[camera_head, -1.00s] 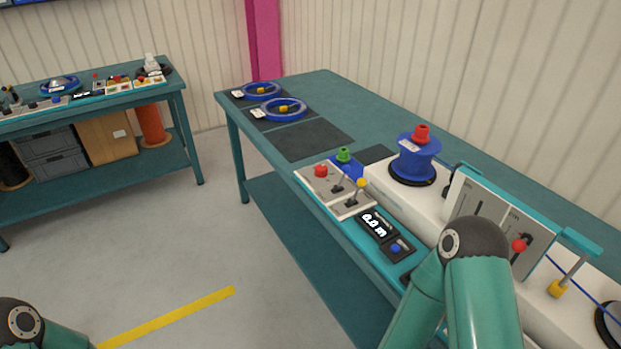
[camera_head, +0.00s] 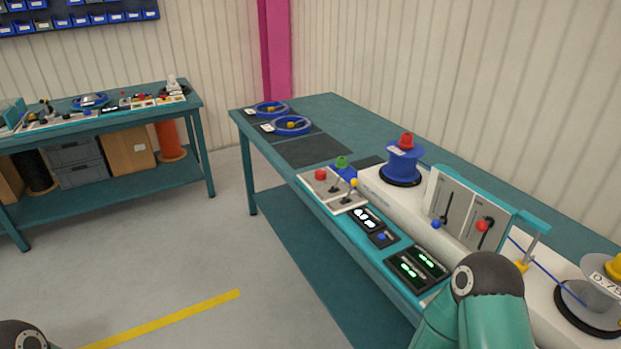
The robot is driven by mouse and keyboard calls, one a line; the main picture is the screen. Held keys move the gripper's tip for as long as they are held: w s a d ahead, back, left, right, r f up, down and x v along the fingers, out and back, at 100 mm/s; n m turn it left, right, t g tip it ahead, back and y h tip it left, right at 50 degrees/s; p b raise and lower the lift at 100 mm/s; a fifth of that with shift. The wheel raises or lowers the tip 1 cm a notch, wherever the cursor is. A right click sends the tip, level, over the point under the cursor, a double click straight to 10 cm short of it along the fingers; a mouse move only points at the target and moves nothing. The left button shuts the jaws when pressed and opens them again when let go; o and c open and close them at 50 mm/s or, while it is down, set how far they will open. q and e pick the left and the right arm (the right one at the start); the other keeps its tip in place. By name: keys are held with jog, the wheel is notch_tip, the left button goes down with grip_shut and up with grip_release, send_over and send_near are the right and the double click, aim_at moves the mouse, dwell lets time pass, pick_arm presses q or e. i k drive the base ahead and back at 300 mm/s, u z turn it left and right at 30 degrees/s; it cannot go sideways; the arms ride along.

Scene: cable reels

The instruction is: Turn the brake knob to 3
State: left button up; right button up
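No label reading "brake" is legible, so I cannot tell which control is the brake knob. A grey upright panel (camera_head: 461,211) on the white machine has two slots, with a blue ball knob (camera_head: 436,224) at the left one and a red ball knob (camera_head: 482,225) at the right one. A small blue knob (camera_head: 382,237) sits on a black box below a lit white display (camera_head: 366,218). Only a rounded joint of my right arm shows at the lower right and a small part of my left arm at the lower left. Neither gripper is in view.
Two black displays with green digits (camera_head: 416,268) lie at the bench's front edge. A blue reel (camera_head: 404,162) with a red cap stands on the machine, and a grey reel (camera_head: 598,294) is at the right. A control box (camera_head: 318,190) has a red button and levers.

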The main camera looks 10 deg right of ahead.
aim_at(320, 175)
jog(key=z, duration=0.15)
jog(key=i, duration=0.9)
jog(key=u, duration=0.05)
